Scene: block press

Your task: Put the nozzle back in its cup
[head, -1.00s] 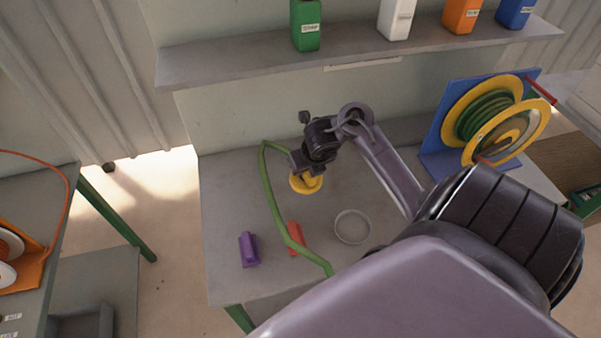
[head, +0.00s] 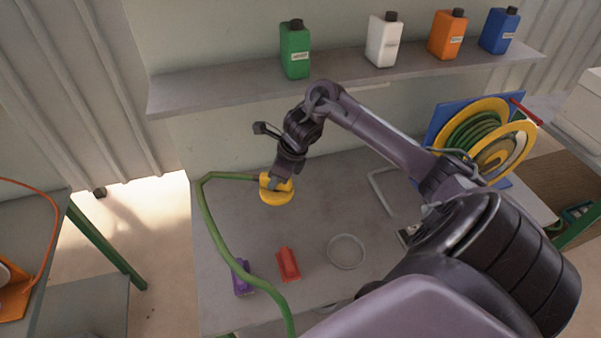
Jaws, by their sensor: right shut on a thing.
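My right gripper (head: 279,183) is shut on the yellow nozzle (head: 276,196), which hangs over the back left of the grey table (head: 320,205). The nozzle's wide round end points down; I cannot tell whether it touches the table. The green hose (head: 209,220) runs from the nozzle to the left and down towards the table's front. A shallow round grey ring, which looks like the cup (head: 346,252), sits empty on the table, to the right of and nearer than the nozzle. My left gripper is not in view.
A red block (head: 288,264) and a purple block (head: 241,277) lie left of the cup; the hose passes over the purple one. The hose reel (head: 480,140) stands at the back right. A shelf (head: 230,84) with several bottles is above the table.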

